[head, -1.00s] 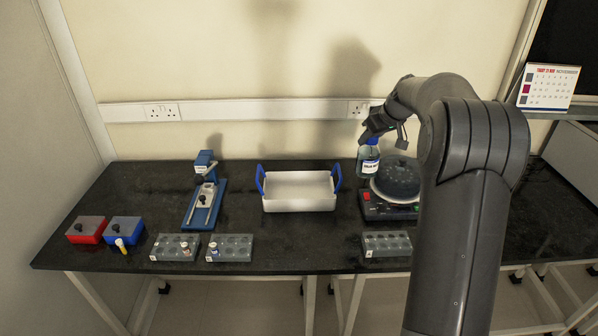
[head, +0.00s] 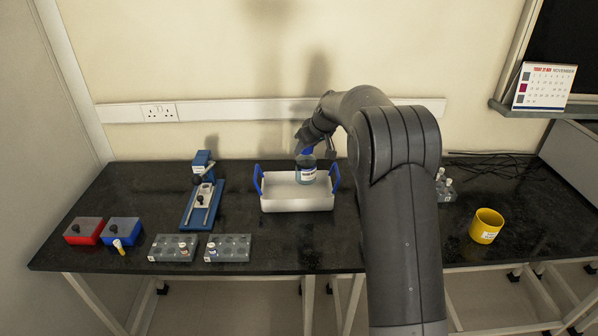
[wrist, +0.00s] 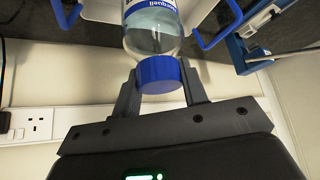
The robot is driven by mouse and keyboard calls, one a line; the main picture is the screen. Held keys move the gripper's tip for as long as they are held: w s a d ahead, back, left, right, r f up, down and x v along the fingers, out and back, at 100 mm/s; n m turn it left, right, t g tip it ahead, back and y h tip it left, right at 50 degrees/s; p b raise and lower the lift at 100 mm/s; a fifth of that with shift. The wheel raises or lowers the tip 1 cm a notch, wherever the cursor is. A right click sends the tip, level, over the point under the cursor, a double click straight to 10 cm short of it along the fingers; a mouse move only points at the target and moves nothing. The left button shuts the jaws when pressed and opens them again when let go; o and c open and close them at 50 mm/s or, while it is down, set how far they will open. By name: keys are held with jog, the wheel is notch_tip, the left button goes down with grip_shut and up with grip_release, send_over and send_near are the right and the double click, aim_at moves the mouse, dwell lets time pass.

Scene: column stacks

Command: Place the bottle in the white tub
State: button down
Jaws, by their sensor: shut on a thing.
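My gripper (head: 307,151) is shut on the blue cap of the bottle (head: 306,174) and holds it upright. The bottle is clear with bluish liquid and a white label; it also shows in the wrist view (wrist: 152,38), cap between the fingers (wrist: 160,88). In the head view the bottle appears over the right part of the white tub (head: 290,204), between its blue handles. I cannot tell whether its base touches the tub floor. In the wrist view, part of the tub (wrist: 104,10) shows behind the bottle. No other object shows in the tub.
A blue stand device (head: 203,195) is left of the tub. Grey racks (head: 230,247), a red box (head: 84,231) and a blue box (head: 121,232) are at the front left. A yellow cup (head: 487,226) stands at right. My arm hides the bench right of the tub.

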aim_at(306, 172)
notch_tip(306, 172, down, 10)
jog(key=shift+r, duration=0.2)
jog(key=shift+f, duration=0.1)
jog(key=c, duration=0.9)
grip_release()
jog(key=shift+f, duration=0.1)
jog(key=shift+o, duration=0.2)
